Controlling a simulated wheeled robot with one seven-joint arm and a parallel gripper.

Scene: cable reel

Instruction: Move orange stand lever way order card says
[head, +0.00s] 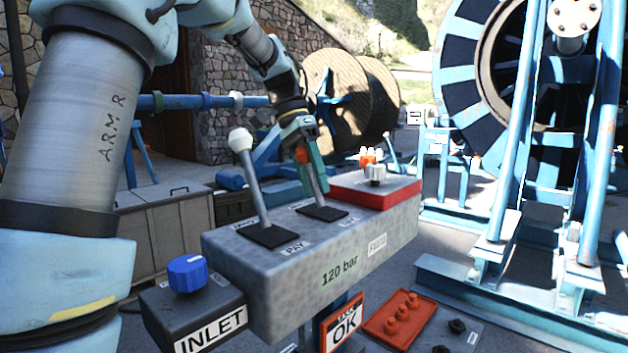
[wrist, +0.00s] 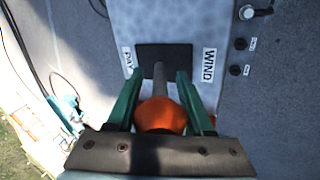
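The orange lever (head: 301,155) stands on the grey console (head: 290,270), its stem rising from a black plate between the PAY and WIND labels. Its knob also shows in the wrist view (wrist: 160,115). My gripper (head: 307,160) has its green fingers on both sides of the knob, seemingly touching it; it also shows in the wrist view (wrist: 158,80). The stem looks about midway between the two labels. A white-knobbed lever (head: 240,140) stands to the left, at a similar lean. I see no readable order card.
A blue knob (head: 187,273) sits on the INLET box (head: 210,312). An OK sign (head: 343,322) hangs below, beside an orange tray (head: 392,320). Cable reels stand behind.

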